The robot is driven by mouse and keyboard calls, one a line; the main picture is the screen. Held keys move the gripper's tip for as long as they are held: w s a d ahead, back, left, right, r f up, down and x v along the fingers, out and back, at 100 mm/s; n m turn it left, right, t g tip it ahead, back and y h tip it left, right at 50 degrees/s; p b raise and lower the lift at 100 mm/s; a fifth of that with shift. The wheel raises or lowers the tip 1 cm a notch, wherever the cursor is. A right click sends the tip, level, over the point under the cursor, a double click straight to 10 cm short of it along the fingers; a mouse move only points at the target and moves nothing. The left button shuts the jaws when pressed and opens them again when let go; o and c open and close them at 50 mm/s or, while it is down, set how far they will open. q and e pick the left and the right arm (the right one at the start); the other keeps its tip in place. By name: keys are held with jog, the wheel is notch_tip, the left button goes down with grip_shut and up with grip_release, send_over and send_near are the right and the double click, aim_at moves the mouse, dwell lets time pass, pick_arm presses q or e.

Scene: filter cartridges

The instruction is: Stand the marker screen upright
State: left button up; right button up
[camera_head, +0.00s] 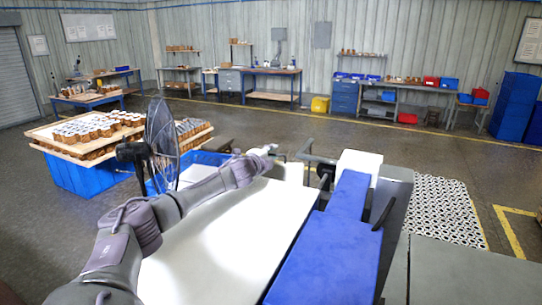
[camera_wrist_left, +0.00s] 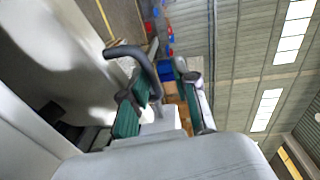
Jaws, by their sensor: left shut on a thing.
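A flat panel with a black-and-white marker-like pattern (camera_head: 440,208) lies at the right in the head view; I take it to be the marker screen, but cannot be sure. My left gripper (camera_head: 270,150) is stretched out over the far end of a white surface, apart from that panel. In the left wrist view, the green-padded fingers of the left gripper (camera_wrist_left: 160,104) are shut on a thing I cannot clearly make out. A dark, bent bar (camera_wrist_left: 138,58) passes close by one finger. My right gripper is not in view.
A white surface (camera_head: 215,245) and a long blue block (camera_head: 325,255) fill the near middle. A round wire fan (camera_head: 162,142) stands at the left, near a pallet (camera_head: 85,152) with several cartridges. Workbenches line the back wall. Open floor lies beyond.

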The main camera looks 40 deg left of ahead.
pick_arm(q)
jog(key=v, duration=1.1)
jog(key=shift+a, duration=0.25)
jog(key=shift+s+d, duration=0.2)
jog(key=shift+s+d+r, duration=0.15)
jog(key=shift+s+d, duration=0.05)
jog(key=shift+s, duration=0.1)
